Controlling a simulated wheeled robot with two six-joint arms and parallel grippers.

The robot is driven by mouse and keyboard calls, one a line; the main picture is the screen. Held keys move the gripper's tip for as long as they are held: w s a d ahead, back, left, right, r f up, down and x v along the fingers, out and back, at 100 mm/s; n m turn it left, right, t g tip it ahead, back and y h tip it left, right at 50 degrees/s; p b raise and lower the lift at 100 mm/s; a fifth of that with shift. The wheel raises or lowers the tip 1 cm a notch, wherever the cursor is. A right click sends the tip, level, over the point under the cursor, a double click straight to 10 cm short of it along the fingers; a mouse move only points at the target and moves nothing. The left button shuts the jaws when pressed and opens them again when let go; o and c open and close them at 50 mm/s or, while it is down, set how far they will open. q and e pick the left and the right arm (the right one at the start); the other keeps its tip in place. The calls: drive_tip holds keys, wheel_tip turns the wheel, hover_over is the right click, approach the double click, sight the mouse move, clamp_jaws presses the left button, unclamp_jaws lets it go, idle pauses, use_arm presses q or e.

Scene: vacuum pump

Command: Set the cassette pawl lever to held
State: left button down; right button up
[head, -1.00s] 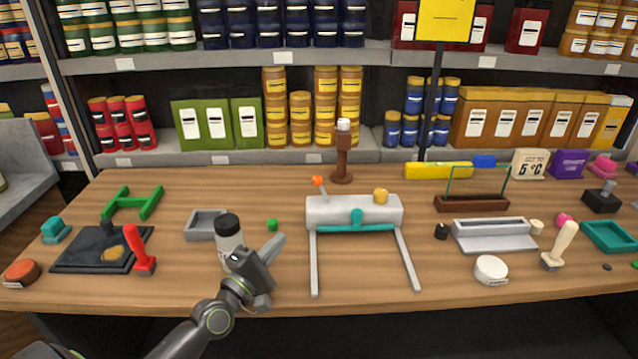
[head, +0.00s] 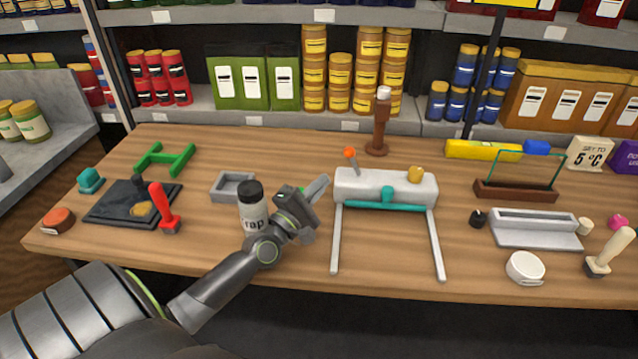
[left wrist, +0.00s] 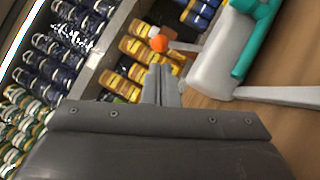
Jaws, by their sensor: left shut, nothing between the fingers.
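The pale grey cassette body (head: 385,187) stands on the wooden table, with a teal bar and two grey legs reaching toward the front edge. A short lever with an orange knob (head: 349,153) rises at its left end, tilted a little left. In the left wrist view the orange knob (left wrist: 158,43) shows just beyond my fingertips, its thin stem running to the cassette body (left wrist: 218,62). My left gripper (head: 319,186) is shut and empty, left of the cassette and apart from the lever in the head view; it also shows in the left wrist view (left wrist: 161,75). My right gripper is out of view.
A black-capped bottle (head: 252,207) stands beside my left wrist, with a grey tray (head: 228,193) behind it. A brown post (head: 379,128) stands behind the cassette. A grey trough (head: 535,232) and a white round piece (head: 525,267) lie to the right. The table's front middle is clear.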

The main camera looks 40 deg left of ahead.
sight(346, 156)
use_arm(q)
drive_tip(key=x, duration=0.6)
drive_tip(key=shift+w+r, duration=0.1)
drive_tip(key=shift+w, duration=0.5)
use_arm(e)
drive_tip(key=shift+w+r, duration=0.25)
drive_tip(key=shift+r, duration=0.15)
use_arm(q)
drive_tip(key=shift+w+p, duration=0.1)
drive_tip(key=shift+p, duration=0.25)
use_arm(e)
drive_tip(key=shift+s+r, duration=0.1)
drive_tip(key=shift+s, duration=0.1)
